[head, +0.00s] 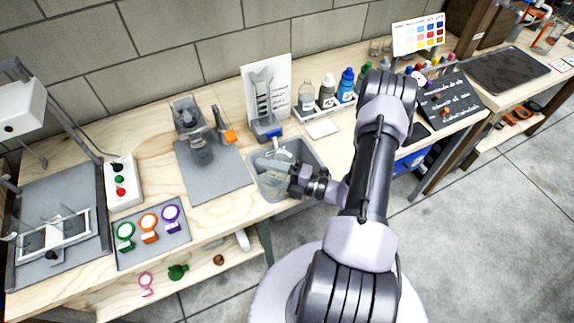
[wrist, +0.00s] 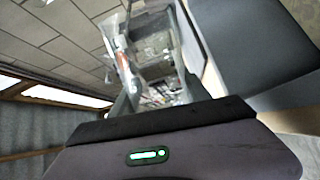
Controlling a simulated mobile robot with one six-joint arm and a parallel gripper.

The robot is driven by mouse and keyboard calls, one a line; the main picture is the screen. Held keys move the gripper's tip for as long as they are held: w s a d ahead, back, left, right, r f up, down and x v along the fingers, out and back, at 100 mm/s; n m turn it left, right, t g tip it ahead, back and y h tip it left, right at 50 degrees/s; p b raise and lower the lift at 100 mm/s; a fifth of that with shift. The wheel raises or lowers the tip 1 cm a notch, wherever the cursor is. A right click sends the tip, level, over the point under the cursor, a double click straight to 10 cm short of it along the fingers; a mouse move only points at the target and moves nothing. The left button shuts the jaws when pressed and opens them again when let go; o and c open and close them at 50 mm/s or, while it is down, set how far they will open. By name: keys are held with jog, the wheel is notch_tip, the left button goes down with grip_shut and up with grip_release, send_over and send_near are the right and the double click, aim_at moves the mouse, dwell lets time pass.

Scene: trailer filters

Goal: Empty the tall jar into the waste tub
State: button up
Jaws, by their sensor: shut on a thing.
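My gripper (head: 294,182) is shut on a clear jar (head: 270,166), which I take to be the tall jar. The jar lies tilted well over, above or inside the grey waste tub (head: 309,155) set at the bench's front edge. In the wrist view the clear jar (wrist: 152,55) is between the fingers of my gripper (wrist: 158,92), with blurred detail showing through its wall. I cannot tell whether anything is left in it, or whether it touches the tub.
A tray of ringed lenses (head: 150,236) and a button box (head: 122,180) are farther left.

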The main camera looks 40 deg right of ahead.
aim_at(278, 159)
jog(key=shift+w+d+f+m, duration=0.2)
jog(key=shift+d+m, duration=0.15)
jog(key=shift+m, duration=0.65)
dwell(0.5)
jog(key=shift+w+d+r+m+p, duration=0.2)
jog(key=shift+d+r+m+p, duration=0.15)
jog(key=shift+r+m+p, duration=0.25)
jog(key=shift+w+d+r+m+p, duration=0.2)
jog(key=shift+d+r+m+p, duration=0.15)
jog(key=shift+m, duration=0.45)
dwell(0.9)
jog(key=shift+w+d+r+m+p, duration=0.2)
jog(key=shift+d+m+p, duration=0.1)
jog(key=shift+m, duration=0.25)
jog(key=shift+w+d+r+m+p, duration=0.2)
jog(key=shift+d+m, duration=0.1)
jog(key=shift+m, duration=0.25)
dwell(0.8)
dwell(0.7)
